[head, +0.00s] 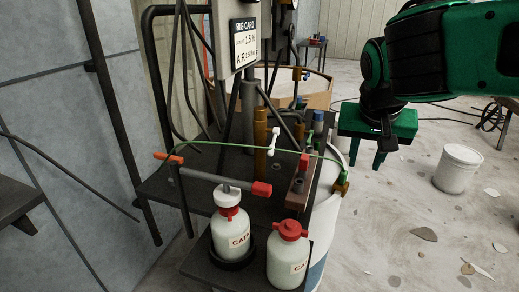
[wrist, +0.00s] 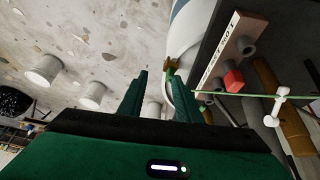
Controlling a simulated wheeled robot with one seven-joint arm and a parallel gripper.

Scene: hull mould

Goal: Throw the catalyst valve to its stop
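No valve carries a readable name marking it as the catalyst valve. Candidates on the dark rig stand are a white T-shaped handle (head: 270,140), a red block (head: 303,160) on a brown manifold (head: 297,187), and a grey bar with a red end (head: 262,189). The white handle (wrist: 277,105) and red block (wrist: 233,80) also show at the right of the wrist view. Two white bottles with red collar or cap, partly reading "CATA", stand in front: one left (head: 231,232), one right (head: 288,258). My green gripper (head: 378,152) is open and empty, right of the stand, touching nothing.
A thin green hose (head: 225,144) arches across the stand to a brass fitting (head: 341,187) at its right edge. A rig card (head: 245,42) hangs above. A white drum (head: 325,220) stands beside the stand.

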